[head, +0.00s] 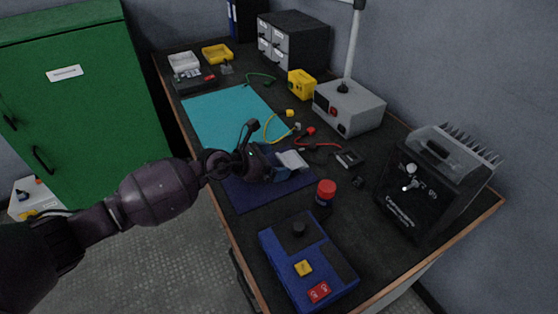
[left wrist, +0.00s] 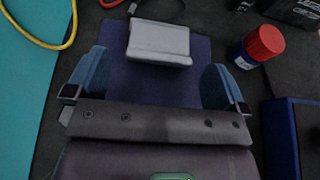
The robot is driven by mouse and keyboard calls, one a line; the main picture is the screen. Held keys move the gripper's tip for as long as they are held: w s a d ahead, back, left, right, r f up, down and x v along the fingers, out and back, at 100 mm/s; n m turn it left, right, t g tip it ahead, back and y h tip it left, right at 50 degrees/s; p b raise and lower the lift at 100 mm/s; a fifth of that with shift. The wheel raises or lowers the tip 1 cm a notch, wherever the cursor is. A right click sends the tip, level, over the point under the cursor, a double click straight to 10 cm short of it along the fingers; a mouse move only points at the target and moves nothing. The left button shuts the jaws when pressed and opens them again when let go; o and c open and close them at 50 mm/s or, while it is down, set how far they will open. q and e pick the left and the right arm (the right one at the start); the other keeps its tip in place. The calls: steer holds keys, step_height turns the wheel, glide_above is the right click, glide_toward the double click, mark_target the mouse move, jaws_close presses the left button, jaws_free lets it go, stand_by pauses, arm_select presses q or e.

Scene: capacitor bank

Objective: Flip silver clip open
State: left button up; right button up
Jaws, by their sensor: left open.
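The silver clip (head: 292,160) is a small pale grey block on the dark blue mat (head: 239,194), near the mat's far right edge. In the left wrist view the clip (left wrist: 159,42) lies ahead of my fingers, with a thin lip along its near edge. My left gripper (head: 272,165) is low over the mat, just left of the clip. In the left wrist view its two blue fingers (left wrist: 156,80) are spread wide with nothing between them. I see no contact with the clip. My right gripper is in neither view.
A red-capped jar (head: 325,191) and a blue box with a red button (head: 336,266) stand to the right and in front. Red and yellow leads lie beyond the clip. A teal mat (head: 222,113) is clear.

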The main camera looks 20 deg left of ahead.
arm_select(q)
steer(key=shift+w+d+f, duration=0.35)
steer(key=shift+w+d, duration=0.2)
